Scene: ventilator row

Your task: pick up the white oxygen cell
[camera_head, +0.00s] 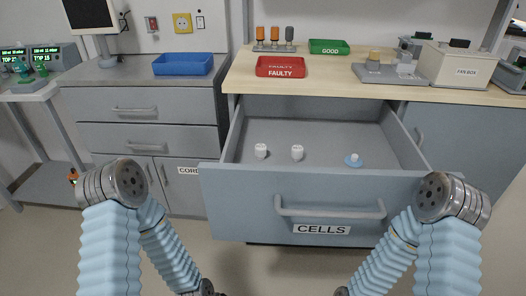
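The drawer labelled CELLS (240,205) is pulled open below the wooden worktop. Inside it, two small white cylindrical cells stand apart on the drawer floor: a left one (261,150) and a middle one (297,152). My two grippers are outside the view, and nothing of mine touches the cells.
On the worktop (340,90) are a red FAULTY tray (280,67), a green GOOD tray (329,47), several upright cylinders in a rack, a grey device and a FAN BOX (462,75). A blue tray (183,64) sits on the left cabinet. The drawer front stands out between my arms.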

